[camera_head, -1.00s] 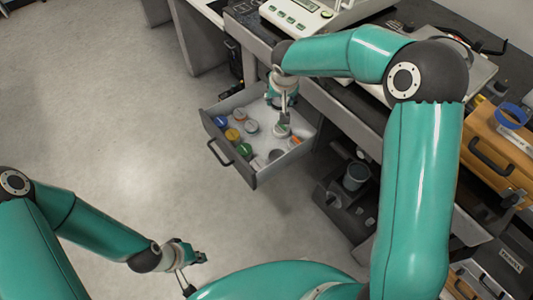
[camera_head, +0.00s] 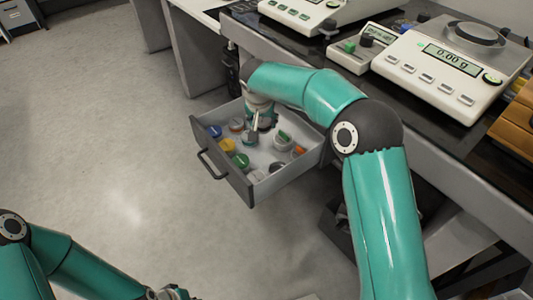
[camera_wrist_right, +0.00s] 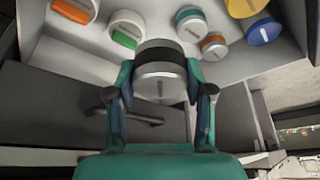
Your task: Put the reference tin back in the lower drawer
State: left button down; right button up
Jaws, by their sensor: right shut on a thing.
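My right gripper (camera_head: 257,125) is over the back part of the open drawer (camera_head: 238,186), pointing down. In the right wrist view my right gripper (camera_wrist_right: 163,92) is shut on a silver-grey tin (camera_wrist_right: 160,72) with a dark band and a slot mark on its face. The fingers grip it from both sides. In the head view this tin is mostly hidden by the gripper, and I cannot tell whether it touches the drawer floor. My left gripper (camera_head: 175,293) is cut off at the bottom edge, and its jaws are not clear.
Several tins stand in the drawer: blue (camera_head: 215,131), yellow (camera_head: 228,146), green (camera_head: 240,160), teal-marked (camera_wrist_right: 190,22), orange-red (camera_wrist_right: 213,45), green-and-white (camera_wrist_right: 125,35). A balance (camera_head: 450,65) reading 0.00 g stands on the table. Floor left of the drawer is clear.

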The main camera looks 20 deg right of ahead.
aim_at(264, 153)
notch_tip(264, 153, down, 12)
jog(key=b, duration=0.3)
jog(key=shift+f, duration=0.25)
jog(key=o, duration=1.3)
jog(key=shift+r, duration=0.1)
jog(key=p+v, duration=0.2)
jog(key=v, duration=0.9)
jog(key=shift+s+a+r, duration=0.15)
jog(key=shift+s+r, duration=0.1)
jog(key=shift+r, duration=0.1)
